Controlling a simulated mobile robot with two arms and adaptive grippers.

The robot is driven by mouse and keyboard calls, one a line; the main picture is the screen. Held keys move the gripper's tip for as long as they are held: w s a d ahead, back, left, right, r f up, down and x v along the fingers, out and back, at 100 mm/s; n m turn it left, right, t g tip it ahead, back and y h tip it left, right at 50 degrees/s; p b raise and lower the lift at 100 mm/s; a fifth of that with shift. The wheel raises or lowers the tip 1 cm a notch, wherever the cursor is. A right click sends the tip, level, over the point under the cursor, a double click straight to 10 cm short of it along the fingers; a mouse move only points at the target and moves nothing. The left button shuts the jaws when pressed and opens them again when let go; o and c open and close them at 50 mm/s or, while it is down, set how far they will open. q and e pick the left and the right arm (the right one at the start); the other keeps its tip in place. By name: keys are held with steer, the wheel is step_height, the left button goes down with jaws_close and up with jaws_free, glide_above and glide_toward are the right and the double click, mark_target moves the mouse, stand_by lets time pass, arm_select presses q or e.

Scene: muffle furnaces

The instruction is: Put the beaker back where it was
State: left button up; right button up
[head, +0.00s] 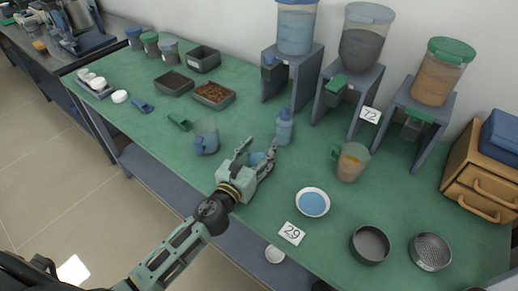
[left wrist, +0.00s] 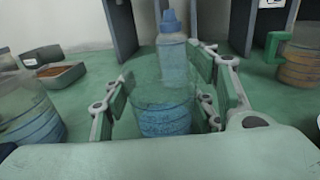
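A clear beaker (left wrist: 165,116) with blue contents stands upright between the fingers of my left gripper (left wrist: 165,85). Its sides are close to both finger pads; I cannot tell whether the pads press on it. In the head view my left gripper (head: 258,150) is low over the green bench, with the beaker (head: 257,159) partly hidden between its fingers. I cannot tell whether the beaker's base touches the bench. My right gripper is not in view.
A blue bottle (head: 284,127) stands just beyond the fingers. A blue-handled jug (head: 206,137) is to the left, a green-handled jug (head: 350,163) to the right. A dish of blue material (head: 313,202) and card 29 (head: 292,234) lie nearer the front edge. Hopper stands (head: 345,95) line the back.

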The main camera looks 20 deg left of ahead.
arm_select(q)
steer(key=o, duration=0.4)
steer(key=shift+c, duration=0.2)
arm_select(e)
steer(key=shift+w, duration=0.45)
arm_select(q)
steer(key=shift+r, duration=0.1)
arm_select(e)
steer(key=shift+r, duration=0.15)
arm_select(q)
steer(key=shift+s, duration=0.15)
steer(key=s, duration=0.3)
steer(key=s+a+b, duration=0.1)
steer(key=s, duration=0.3)
steer(key=s+a+b, duration=0.1)
steer(key=s, duration=0.2)
steer(key=shift+s, duration=0.25)
steer(key=shift+s+r, duration=0.1)
steer(key=shift+s, duration=0.45)
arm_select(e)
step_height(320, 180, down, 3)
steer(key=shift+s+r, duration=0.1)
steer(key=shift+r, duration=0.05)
